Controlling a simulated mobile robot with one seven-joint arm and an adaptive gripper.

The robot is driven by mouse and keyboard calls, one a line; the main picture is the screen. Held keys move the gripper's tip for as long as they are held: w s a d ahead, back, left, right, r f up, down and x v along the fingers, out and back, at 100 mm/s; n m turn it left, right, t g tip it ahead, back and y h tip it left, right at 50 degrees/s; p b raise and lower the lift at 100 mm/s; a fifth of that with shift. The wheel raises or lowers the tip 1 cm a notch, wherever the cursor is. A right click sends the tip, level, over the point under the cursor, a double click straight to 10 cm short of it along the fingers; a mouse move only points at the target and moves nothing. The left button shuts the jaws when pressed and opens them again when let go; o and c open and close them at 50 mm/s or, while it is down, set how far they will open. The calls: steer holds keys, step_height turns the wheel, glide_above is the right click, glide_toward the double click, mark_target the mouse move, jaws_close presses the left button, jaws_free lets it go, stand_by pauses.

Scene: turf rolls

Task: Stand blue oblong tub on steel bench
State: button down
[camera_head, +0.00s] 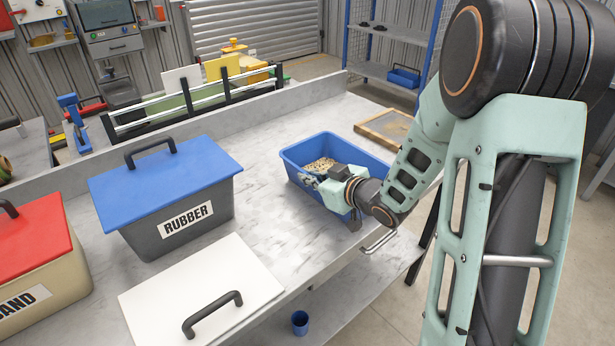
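The blue oblong tub (298,156) is at the right part of the steel bench (262,215), near its front edge. It looks upright, with a pale, grainy heap visible inside. I cannot tell whether its base rests on the bench or is slightly above it. My gripper (326,181) is at the tub's near side, overlapping its rim and opening. The fingertips are small and partly hidden, so whether they grip the tub wall is unclear.
A grey box with a blue lid marked RUBBER (188,222) and a tan box with a red lid (38,262) stand to the left. A white lid (185,285) lies in front. A wooden frame (385,128) lies behind the tub. A blue cup (300,322) sits below.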

steer(key=c, duration=2.2)
jaws_free()
steer(key=shift+f, duration=0.1)
steer(key=shift+o, duration=0.2)
steer(key=shift+r, duration=0.2)
steer(key=p+v, duration=0.2)
steer(key=v, duration=1)
steer(key=shift+w+a, duration=0.1)
